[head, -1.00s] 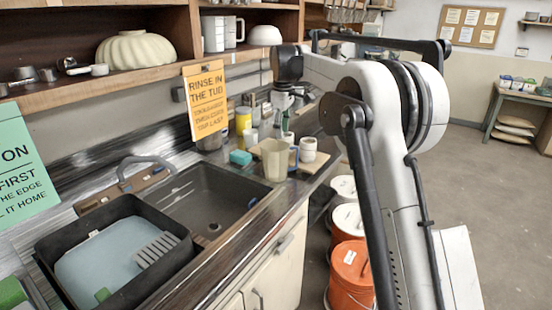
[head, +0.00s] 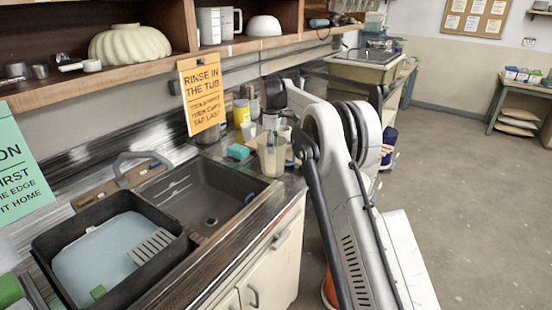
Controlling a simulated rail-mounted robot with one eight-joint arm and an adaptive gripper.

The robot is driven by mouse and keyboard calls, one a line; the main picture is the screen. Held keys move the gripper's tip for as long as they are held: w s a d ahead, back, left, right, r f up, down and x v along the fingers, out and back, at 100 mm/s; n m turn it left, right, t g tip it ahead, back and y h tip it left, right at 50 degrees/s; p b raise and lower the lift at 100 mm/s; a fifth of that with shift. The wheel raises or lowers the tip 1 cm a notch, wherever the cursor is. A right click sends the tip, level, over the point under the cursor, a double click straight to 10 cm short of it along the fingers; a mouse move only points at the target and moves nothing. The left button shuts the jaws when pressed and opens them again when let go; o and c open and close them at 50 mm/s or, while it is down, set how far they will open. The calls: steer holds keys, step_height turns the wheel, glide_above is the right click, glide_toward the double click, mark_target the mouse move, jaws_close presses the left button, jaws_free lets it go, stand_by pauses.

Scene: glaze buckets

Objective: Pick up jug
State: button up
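A pale beige, translucent jug (head: 271,158) stands upright on the counter, just right of the sink's far corner. My arm reaches over the counter from the right, and its dark wrist joint (head: 273,95) is above and behind the jug. My gripper is below that wrist among the cups and is too small and cluttered to make out clearly. I cannot tell whether its fingers are open or touching anything. A white measuring jug (head: 214,25) also stands on the shelf.
The dark sink (head: 205,195) lies left of the jug, with a black tub (head: 110,250) before it. A turquoise sponge (head: 238,152), a yellow bottle (head: 242,112) and several cups crowd the counter. An orange sign (head: 202,93) hangs from the shelf. Open floor lies right.

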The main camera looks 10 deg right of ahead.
mark_target(274, 162)
steer(key=shift+d+f+p, duration=0.15)
steer(key=shift+f+p, duration=0.35)
steer(key=shift+f, duration=2.8)
jaws_close()
